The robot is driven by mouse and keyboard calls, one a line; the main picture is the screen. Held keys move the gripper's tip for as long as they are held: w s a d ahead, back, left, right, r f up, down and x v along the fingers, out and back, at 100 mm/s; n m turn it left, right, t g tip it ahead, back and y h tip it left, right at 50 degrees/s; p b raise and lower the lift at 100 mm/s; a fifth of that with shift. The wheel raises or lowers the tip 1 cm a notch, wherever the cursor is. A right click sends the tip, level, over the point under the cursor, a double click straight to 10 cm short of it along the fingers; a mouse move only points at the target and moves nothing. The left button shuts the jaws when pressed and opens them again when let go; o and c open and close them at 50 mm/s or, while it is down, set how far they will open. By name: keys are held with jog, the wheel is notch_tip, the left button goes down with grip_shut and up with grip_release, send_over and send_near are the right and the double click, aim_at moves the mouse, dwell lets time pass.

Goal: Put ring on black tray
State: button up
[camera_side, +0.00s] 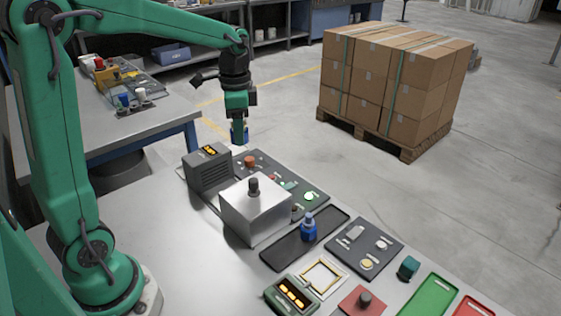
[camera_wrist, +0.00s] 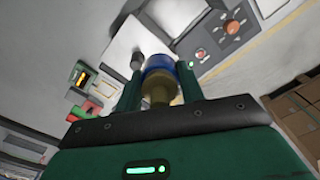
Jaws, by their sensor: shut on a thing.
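My gripper (camera_side: 239,135) is shut on a round blue and brass piece (camera_side: 236,128), held in the air above and behind the grey display box. In the wrist view the piece shows a blue band (camera_wrist: 160,62) and a brass body (camera_wrist: 158,92) between my two fingers. I cannot tell whether it is the ring. The black tray (camera_side: 282,253) is a long dark shallow tray on the bench, right of and below my gripper in the side view. A blue bottle-like item (camera_side: 309,229) stands upright on it; the tray's left end is bare.
A silver box with a dark knob (camera_side: 253,215) stands between my gripper and the tray. A grey display box (camera_side: 208,170) and dark control panel (camera_side: 310,193) are close by. A dark plate with small parts (camera_side: 383,243) and a green display unit (camera_side: 291,296) flank the tray.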

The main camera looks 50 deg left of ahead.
jog(key=s+d+n, duration=0.3)
jog(key=d+n, duration=0.3)
jog(key=d, duration=1.1)
send_over(282, 253)
notch_tip(282, 253, down, 13)
jog(key=shift+f+n, duration=0.2)
jog(key=shift+n, duration=0.2)
jog(key=shift+f, duration=0.2)
jog(key=shift+f, duration=3.2)
jog(key=shift+f, duration=0.5)
jog(key=o, duration=1)
jog(key=shift+r, duration=0.1)
